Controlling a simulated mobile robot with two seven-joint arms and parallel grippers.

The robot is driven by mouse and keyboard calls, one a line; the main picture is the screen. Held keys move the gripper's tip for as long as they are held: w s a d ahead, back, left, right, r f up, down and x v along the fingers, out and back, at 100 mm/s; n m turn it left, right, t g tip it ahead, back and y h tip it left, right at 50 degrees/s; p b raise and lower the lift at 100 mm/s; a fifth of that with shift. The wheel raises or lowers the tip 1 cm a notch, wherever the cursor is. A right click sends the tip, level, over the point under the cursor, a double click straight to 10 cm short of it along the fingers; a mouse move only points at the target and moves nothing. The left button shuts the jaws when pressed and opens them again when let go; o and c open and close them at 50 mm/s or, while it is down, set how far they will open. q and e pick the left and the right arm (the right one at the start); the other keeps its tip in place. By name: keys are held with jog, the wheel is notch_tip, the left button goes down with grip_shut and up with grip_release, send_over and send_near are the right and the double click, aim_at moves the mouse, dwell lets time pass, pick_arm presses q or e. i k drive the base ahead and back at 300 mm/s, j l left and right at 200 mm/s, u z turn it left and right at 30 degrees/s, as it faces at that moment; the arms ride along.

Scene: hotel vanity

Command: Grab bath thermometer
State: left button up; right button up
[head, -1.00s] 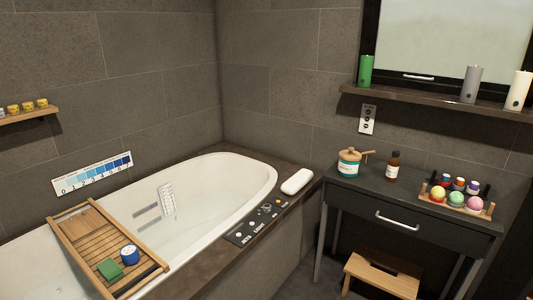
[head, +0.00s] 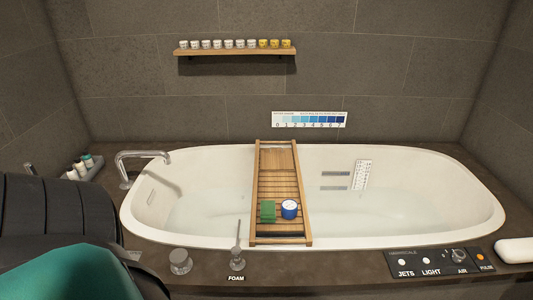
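I cannot tell for certain which thing is the bath thermometer. A white strip with dark markings (head: 362,174) shows at the far inner side of the bathtub (head: 470,205), right of the tray. A round blue and white object (head: 289,209) sits on the wooden bath tray (head: 281,159), beside a green block (head: 268,211). The tray lies across the tub. Neither gripper is in view.
A blue scale chart (head: 309,119) is on the back wall, below a shelf (head: 235,52) of small jars. A faucet (head: 142,156) and bottles (head: 80,167) stand left. Controls (head: 435,263) and a white pillow-like object (head: 515,251) are on the front ledge.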

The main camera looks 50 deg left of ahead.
aim_at(289, 207)
jog(key=i+u, duration=0.15)
jog(key=u, duration=0.3)
jog(key=i+l+u, duration=0.1)
jog(key=u, duration=0.35)
jog(key=l+u, duration=0.2)
jog(key=u, duration=0.2)
jog(key=i+l+u, duration=0.15)
jog(key=u, duration=0.25)
jog(key=i+l+u, duration=0.15)
jog(key=u, duration=0.2)
jog(key=i+l+u, duration=0.1)
jog(key=l+u, duration=0.15)
jog(key=u, duration=0.15)
jog(key=i+l+u, duration=0.1)
jog(key=l+u, duration=0.25)
jog(key=j, duration=0.1)
